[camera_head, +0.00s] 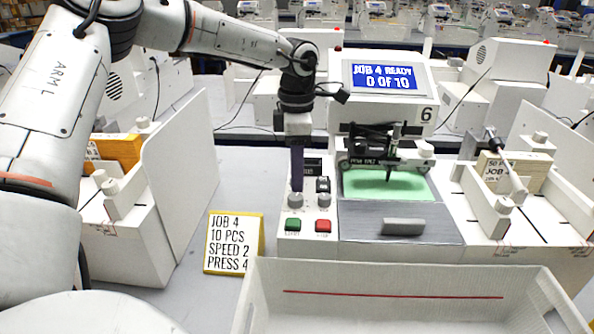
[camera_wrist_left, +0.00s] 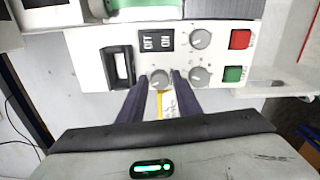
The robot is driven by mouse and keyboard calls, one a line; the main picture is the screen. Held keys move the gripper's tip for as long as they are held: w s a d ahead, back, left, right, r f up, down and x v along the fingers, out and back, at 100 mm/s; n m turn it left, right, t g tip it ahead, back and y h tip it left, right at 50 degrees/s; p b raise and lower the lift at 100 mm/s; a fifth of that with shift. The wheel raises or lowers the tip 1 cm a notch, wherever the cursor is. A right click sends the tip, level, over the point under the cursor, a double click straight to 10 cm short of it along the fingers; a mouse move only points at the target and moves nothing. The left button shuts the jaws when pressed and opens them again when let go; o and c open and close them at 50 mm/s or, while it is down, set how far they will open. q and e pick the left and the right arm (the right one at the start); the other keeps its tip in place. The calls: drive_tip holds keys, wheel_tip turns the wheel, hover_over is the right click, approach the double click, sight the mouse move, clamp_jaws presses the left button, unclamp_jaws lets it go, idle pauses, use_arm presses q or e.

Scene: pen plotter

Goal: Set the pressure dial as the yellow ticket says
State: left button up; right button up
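The yellow ticket (camera_head: 234,243) stands on the table and reads JOB 4, 10 PCS, SPEED 2, PRESS 4. The plotter's control panel (camera_head: 308,222) has grey dials, including a lower-left one (camera_head: 295,201) and a lower-right one (camera_head: 324,200). My left gripper (camera_head: 297,188) points down at the panel. In the left wrist view, its dark fingers (camera_wrist_left: 160,80) are apart, one on each side of a third dial (camera_wrist_left: 160,77). That dial is hidden behind the fingers in the head view. I cannot tell whether they touch it. Dial labels are too small to read. My right gripper is out of view.
An OFF/ON switch (camera_wrist_left: 157,40) sits close beside the fingers. Green (camera_head: 293,224) and red (camera_head: 323,226) buttons are below the dials. The screen (camera_head: 384,77) reads JOB 4 READY, 0 OF 10. A white bin (camera_head: 400,275) stands in front; a white upright panel (camera_head: 182,165) stands left.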

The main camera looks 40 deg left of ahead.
use_arm(q)
drive_tip(key=shift+c, duration=0.3)
drive_tip(key=c, duration=0.7)
drive_tip(key=shift+f, duration=0.1)
